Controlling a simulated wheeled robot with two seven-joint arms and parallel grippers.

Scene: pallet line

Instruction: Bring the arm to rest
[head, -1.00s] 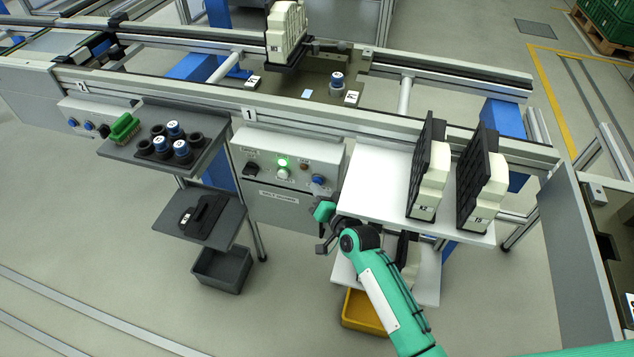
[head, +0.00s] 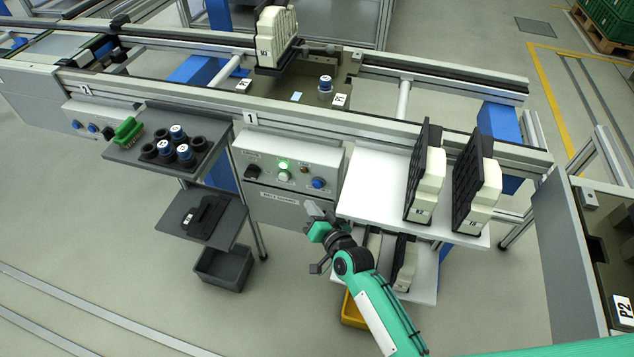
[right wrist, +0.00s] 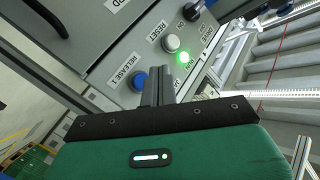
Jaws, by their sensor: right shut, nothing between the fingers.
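My right arm reaches in from the bottom of the head view, teal and black. Its gripper (head: 309,220) is shut and empty, in front of and below the control box (head: 293,170) at station 1. In the right wrist view the shut fingers (right wrist: 157,88) point at the box's panel. The panel has a lit green light (right wrist: 183,58), a white reset button (right wrist: 170,43) and a blue button (right wrist: 138,80). The fingers appear apart from the panel. My left gripper is not in view.
A white shelf (head: 372,191) with two upright black-and-cream parts stands right of the gripper, close to it. A lower shelf (head: 425,285) and a yellow bin (head: 352,312) are beneath. Left are a grey tray shelf (head: 130,158) and dark bin (head: 222,268). Floor between is clear.

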